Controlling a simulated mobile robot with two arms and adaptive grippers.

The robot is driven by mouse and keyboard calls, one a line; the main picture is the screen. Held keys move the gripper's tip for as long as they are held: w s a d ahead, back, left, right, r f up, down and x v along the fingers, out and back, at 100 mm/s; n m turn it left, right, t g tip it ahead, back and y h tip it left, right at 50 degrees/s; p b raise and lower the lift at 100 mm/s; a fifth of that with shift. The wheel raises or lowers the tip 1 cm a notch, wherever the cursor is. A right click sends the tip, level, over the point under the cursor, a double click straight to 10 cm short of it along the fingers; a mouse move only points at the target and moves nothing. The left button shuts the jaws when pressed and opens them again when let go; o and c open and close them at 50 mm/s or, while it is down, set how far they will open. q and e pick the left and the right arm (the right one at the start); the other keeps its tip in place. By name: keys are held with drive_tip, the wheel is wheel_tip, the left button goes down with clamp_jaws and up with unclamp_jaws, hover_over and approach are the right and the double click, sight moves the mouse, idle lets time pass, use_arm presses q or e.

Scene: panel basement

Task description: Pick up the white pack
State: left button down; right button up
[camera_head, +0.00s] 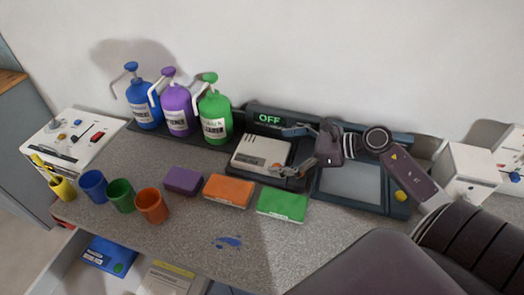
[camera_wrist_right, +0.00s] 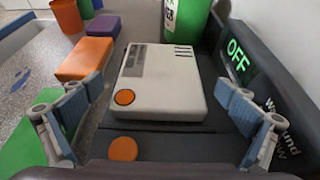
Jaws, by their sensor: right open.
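The white pack (camera_head: 262,150) is a flat white box lying on a dark station with a lit "OFF" sign. In the right wrist view the white pack (camera_wrist_right: 160,75) shows an orange round button, a grey label and dark slots on top. My right gripper (camera_head: 291,152) is open at the pack's right end. In its wrist view the right gripper (camera_wrist_right: 158,92) has one finger on each side of the pack's near end, with gaps between. I cannot tell exactly how high the fingers are. My left gripper is not in view.
Purple (camera_head: 183,180), orange (camera_head: 228,190) and green (camera_head: 283,203) blocks lie in front of the station. Blue (camera_head: 143,104), purple (camera_head: 178,110) and green (camera_head: 215,115) pump bottles stand behind left. Several cups stand at left. An open drawer (camera_head: 75,262) shows below the counter.

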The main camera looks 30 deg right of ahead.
sight(262, 151)
drive_tip(key=p+x, duration=0.2)
drive_tip(key=x, duration=0.3)
drive_tip(key=shift+r, duration=0.1)
drive_tip(key=shift+w+a+f, duration=0.2)
drive_tip(key=shift+w+f, duration=0.05)
drive_tip(key=c, duration=1.3)
drive_tip(key=shift+r, duration=0.1)
drive_tip(key=shift+c, duration=0.5)
drive_tip(key=shift+r, duration=0.1)
